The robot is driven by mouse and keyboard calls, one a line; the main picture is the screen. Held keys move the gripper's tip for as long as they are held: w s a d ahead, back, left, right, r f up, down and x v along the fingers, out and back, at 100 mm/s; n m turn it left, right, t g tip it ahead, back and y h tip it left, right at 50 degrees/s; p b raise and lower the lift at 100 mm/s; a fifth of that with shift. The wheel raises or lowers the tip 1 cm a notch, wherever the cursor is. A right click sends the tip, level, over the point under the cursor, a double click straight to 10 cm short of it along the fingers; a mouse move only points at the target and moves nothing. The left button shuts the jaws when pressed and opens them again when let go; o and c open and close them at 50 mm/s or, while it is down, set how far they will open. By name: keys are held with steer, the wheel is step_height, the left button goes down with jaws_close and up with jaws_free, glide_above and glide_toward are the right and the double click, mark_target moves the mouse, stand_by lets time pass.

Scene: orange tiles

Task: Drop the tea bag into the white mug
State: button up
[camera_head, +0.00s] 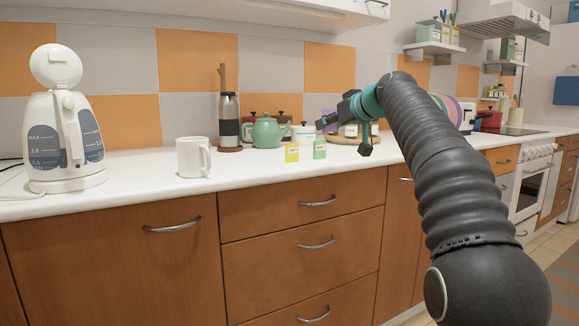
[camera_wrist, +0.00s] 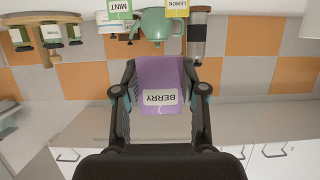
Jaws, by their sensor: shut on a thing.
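The white mug (camera_head: 190,158) stands upright on the counter between the kettle and the teapot. My gripper (camera_wrist: 159,92) is shut on a purple tea bag labelled BERRY (camera_wrist: 158,75), one finger on each side of it. In the head view my gripper (camera_head: 342,118) is above the counter, well to the right of the mug, and a bit of purple shows behind it. A yellow tea bag (camera_head: 292,153) and a green tea bag (camera_head: 319,150) stand at the counter front. The wrist view is upside down and shows their LEMON (camera_wrist: 177,8) and MINT (camera_wrist: 119,10) labels.
A white kettle (camera_head: 65,130) stands at the far left. A green teapot (camera_head: 266,133) and a dark-banded flask (camera_head: 229,120) stand at the back. The counter (camera_head: 240,167) is clear between the mug and the yellow tea bag.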

steer(key=b, duration=0.1)
glide_above(293, 169)
steer(key=f, duration=0.6)
steer(key=shift+w+a+f, duration=0.15)
steer(key=shift+w+f, duration=0.05)
steer(key=shift+f+b, duration=0.85)
steer(key=shift+f, duration=1.1)
steer(key=o, duration=0.7)
steer(key=shift+f, duration=0.1)
steer(key=shift+r, duration=0.2)
steer(key=b+v, duration=0.1)
steer(key=v, duration=1.1)
steer(key=shift+f+b, duration=0.1)
steer(key=shift+b, duration=0.25)
